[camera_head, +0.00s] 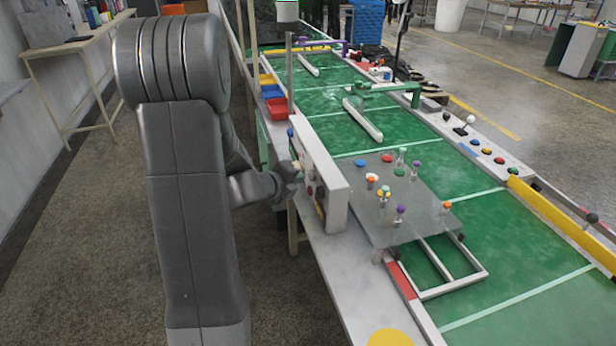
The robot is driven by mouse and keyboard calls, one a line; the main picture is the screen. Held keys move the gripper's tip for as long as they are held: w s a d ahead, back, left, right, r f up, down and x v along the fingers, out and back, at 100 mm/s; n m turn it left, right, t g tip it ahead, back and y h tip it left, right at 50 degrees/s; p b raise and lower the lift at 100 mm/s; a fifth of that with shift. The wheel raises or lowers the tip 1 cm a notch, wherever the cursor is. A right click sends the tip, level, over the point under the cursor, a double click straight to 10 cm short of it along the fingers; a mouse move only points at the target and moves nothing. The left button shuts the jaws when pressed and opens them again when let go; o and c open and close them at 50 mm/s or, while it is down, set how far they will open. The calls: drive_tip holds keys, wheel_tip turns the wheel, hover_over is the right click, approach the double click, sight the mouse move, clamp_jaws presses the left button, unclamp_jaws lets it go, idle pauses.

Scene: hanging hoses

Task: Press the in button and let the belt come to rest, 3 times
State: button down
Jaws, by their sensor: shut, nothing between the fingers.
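A white control box (331,185) stands on the near side of the belt, with its button face turned left toward my arm. Small dark and reddish controls show on that face, but I cannot tell which one is the in button. My gripper (297,174) is shut and empty, close to the upper part of this face. I cannot tell whether it touches a button. The green belt (480,262) runs from the lower right to the far back, with pale cross lines. A grey plate (358,205) with several coloured knobs and pegs lies over it, beside the box.
A white frame (447,291) sticks out from the plate's near end. A yellow side rail (560,222) and a panel with coloured buttons (487,151) line the belt's right side. Red, blue and yellow bins (277,108) stand behind the box. The floor at left is clear.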

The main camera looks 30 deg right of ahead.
drive_tip(key=shift+a, duration=0.3)
drive_tip(key=a, duration=0.2)
drive_tip(key=w+a, duration=0.1)
drive_tip(key=a, duration=0.2)
drive_tip(key=shift+w, duration=0.1)
drive_tip(key=shift+w+d+r, duration=0.1)
idle(0.9)
